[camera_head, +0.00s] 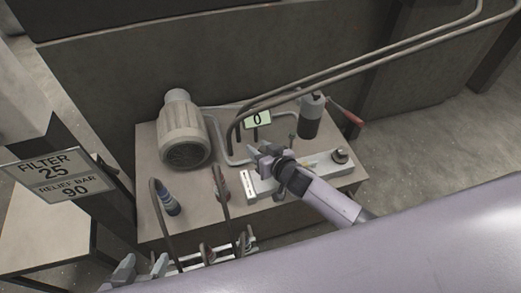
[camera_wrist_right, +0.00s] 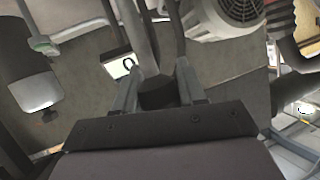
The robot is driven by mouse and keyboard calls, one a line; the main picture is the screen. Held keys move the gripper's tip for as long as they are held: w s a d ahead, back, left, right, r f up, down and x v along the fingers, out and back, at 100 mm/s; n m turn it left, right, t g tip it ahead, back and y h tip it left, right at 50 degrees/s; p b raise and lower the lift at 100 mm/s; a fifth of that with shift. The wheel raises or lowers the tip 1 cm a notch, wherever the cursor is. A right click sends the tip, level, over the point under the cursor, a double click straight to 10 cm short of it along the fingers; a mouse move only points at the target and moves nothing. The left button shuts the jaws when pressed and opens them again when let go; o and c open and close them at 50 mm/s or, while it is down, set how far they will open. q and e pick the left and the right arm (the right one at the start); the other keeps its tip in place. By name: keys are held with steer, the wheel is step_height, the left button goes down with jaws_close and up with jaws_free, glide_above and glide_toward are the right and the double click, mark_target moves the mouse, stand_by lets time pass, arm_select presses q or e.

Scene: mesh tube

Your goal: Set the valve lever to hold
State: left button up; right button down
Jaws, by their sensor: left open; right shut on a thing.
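A pale valve block (camera_head: 291,178) with a small white label plate lies along the front right of the bench. My right gripper (camera_head: 264,151) is over the left part of this block. In the right wrist view its fingers are shut on a dark knob-like piece (camera_wrist_right: 157,94). I cannot tell whether this is the valve lever's end; the gripper hides the lever and its position in the head view. My left gripper (camera_head: 143,268) is open at the lower left, apart from the block.
A motor (camera_head: 184,135) stands at the bench's back left. A display reading 0 (camera_head: 257,119), a dark cylinder (camera_head: 311,117) and a red-handled lever (camera_head: 347,116) are behind the block. Hoses arch overhead. A sign (camera_head: 62,178) reads "FILTER 25, RELIEF BAR 90".

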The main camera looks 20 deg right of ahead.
steer(key=shift+w, duration=0.1)
stand_by(0.4)
steer(key=c, duration=0.7)
jaws_free()
steer(key=shift+p+v, duration=1.2)
steer(key=shift+v, duration=2.4)
